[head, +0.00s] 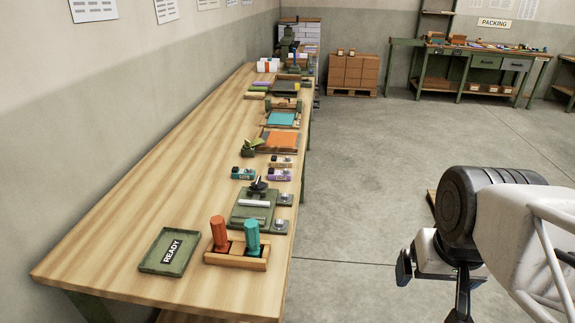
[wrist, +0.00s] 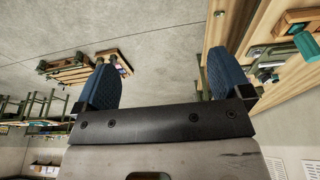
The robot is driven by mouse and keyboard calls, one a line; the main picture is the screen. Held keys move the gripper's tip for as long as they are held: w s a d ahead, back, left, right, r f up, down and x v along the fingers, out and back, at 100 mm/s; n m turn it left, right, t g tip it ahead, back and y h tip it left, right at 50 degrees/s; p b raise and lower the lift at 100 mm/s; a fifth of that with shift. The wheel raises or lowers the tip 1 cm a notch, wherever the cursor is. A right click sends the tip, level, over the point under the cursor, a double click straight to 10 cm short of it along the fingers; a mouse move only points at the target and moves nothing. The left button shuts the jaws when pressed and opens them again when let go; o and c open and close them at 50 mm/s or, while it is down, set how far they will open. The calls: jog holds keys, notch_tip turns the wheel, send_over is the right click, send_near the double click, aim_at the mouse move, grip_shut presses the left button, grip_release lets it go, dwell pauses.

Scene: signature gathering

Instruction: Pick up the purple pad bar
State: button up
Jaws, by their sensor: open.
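The purple pad bar (head: 279,174) is a small bar with a light label, lying near the right edge of the long wooden table in the head view. A blue pad bar (head: 243,173) lies to its left, and a tan-brown one (head: 281,161) lies just behind it. My gripper (wrist: 162,68) shows in the wrist view with two blue fingers spread wide and nothing between them. It is out over the floor beside the table, well apart from the purple bar. I cannot make out the purple bar in the wrist view.
The wooden table (head: 130,235) holds a stamp rack (head: 237,262) with orange and teal handles, a green READY tray (head: 170,251) and a green press-like fixture (head: 254,207) in front of the bars. An orange-topped board (head: 279,140) lies behind them. The table's left side is bare.

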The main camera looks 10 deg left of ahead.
jog(key=shift+w+r, duration=0.1)
jog(key=w+a+r, duration=0.2)
jog(key=w, duration=0.6)
jog(key=w+a+r, duration=0.2)
jog(key=w+a, duration=0.1)
jog(key=w, duration=0.5)
jog(key=g, duration=0.3)
send_over(279, 173)
jog(key=shift+n, duration=0.4)
jog(key=f, duration=1.6)
jog(key=shift+s+d, duration=0.1)
jog(key=shift+d, duration=0.1)
jog(key=shift+w+a+f, duration=0.2)
jog(key=shift+a+f, duration=0.05)
jog(key=shift+f, duration=0.05)
jog(key=shift+f, duration=1.3)
